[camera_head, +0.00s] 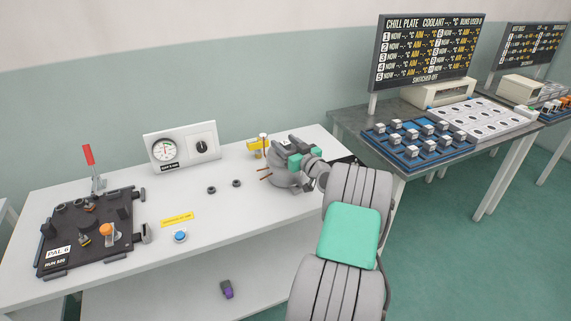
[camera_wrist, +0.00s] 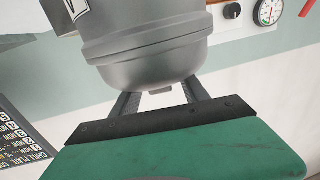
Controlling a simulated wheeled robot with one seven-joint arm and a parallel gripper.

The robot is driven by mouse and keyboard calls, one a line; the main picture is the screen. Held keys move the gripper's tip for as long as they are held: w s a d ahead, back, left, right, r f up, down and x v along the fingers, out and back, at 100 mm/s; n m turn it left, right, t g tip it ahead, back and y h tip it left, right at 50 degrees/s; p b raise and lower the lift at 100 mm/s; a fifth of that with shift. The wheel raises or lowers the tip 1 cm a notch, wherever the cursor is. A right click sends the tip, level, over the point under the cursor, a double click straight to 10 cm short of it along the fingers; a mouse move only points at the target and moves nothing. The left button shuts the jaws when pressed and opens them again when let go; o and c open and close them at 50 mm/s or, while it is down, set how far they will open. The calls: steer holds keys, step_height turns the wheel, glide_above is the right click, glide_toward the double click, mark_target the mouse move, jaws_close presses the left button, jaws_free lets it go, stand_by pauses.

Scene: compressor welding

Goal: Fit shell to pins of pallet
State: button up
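The shell is a grey metal compressor body (camera_head: 284,181) with copper-coloured pipe stubs, at the right part of the white table in the head view. In the wrist view its rounded end and seam (camera_wrist: 145,50) fill the upper middle. My gripper (camera_head: 300,160) is at the shell. In the wrist view both fingers (camera_wrist: 160,98) are apart and run behind the shell's rounded end. Their tips and any contact are hidden. The dark pallet (camera_head: 70,258), labelled PAL 6, lies at the table's left end with small upright fittings on it.
A red-handled lever (camera_head: 90,160) stands behind the pallet. A gauge panel (camera_head: 182,147) stands at the table's back. A blue tray (camera_head: 405,157) is on the right table.

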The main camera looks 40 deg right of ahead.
jaws_close()
stand_by(0.3)
stand_by(0.6)
steer(key=shift+r, duration=0.15)
stand_by(0.4)
